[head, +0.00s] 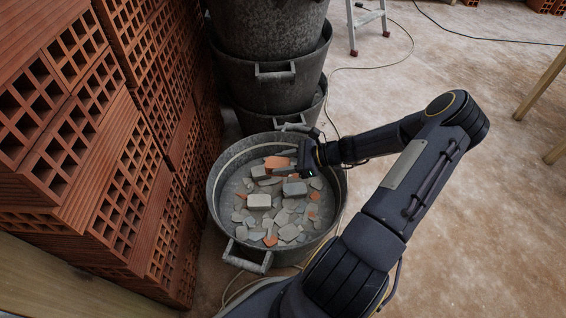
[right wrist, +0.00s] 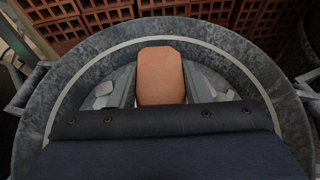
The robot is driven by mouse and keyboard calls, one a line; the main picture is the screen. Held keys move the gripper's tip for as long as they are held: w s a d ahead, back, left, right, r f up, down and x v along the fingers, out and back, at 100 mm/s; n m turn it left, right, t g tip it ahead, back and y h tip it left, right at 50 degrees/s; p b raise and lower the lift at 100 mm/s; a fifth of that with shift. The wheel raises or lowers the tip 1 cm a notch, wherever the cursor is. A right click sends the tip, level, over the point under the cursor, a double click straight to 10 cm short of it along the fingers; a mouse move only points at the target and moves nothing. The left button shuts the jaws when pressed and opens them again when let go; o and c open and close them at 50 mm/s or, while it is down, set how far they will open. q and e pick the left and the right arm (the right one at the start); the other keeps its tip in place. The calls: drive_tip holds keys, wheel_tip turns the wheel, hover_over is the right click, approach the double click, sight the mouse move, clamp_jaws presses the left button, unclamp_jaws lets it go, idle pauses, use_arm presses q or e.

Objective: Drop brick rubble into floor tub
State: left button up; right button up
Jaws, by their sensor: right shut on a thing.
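The floor tub (head: 216,214) is a round grey metal tub with handles, standing on the floor and holding grey and orange rubble pieces. My right gripper (head: 284,162) reaches in over the tub's right rim. It is shut on an orange brick piece (head: 275,162), which is over the tub's inside. In the right wrist view the orange brick piece (right wrist: 160,76) sits between the two fingers, with the tub's rim (right wrist: 70,70) around it. I cannot tell whether the brick piece touches the rubble below. My left gripper is not in view.
Stacked hollow red bricks (head: 125,170) stand close along the tub's left side. Stacked dark tubs (head: 270,85) stand behind it. A cable (head: 385,66) lies on the floor, and a ladder leg (head: 351,28) stands at the back. The floor (head: 480,200) to the right is mostly clear.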

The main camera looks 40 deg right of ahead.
drive_tip(key=shift+f, duration=0.1)
drive_tip(key=o, duration=1.2)
drive_tip(key=p+v, duration=0.3)
drive_tip(key=v, duration=0.4)
drive_tip(key=shift+s+d, duration=0.25)
drive_tip(key=shift+a+r, duration=0.1)
drive_tip(key=shift+r, duration=0.15)
